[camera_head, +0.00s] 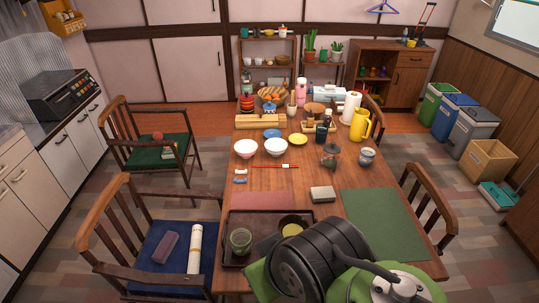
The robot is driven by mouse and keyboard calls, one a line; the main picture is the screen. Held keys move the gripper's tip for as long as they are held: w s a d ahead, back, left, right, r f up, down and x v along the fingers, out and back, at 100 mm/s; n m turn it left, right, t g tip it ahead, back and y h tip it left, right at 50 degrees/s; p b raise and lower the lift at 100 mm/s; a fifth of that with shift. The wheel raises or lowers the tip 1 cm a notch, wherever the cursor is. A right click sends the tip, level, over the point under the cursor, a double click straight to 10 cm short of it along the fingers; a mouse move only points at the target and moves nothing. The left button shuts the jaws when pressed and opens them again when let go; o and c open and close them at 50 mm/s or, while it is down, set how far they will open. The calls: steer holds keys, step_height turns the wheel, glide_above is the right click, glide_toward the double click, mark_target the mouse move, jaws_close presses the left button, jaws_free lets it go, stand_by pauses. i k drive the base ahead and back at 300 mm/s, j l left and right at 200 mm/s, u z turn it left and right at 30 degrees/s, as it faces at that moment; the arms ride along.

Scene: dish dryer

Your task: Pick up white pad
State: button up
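A small pale grey-white block with darker sides (322,194) lies flat on the wooden table, right of centre. It is the thing here that most looks like the white pad, though I cannot be sure. It lies between a reddish placemat (263,200) and a green placemat (384,225), and nothing is on it. My black and green arm fills the bottom of the picture, nearer the camera than the block. My gripper's fingertips do not show, so I cannot see whether it holds anything.
A dark tray (232,265) with a green cup (241,240) and a bowl stands left of my arm. Chairs flank the table. The wood around the block is mostly clear.

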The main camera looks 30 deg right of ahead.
mark_target(319, 194)
steer(key=z, duration=1.45)
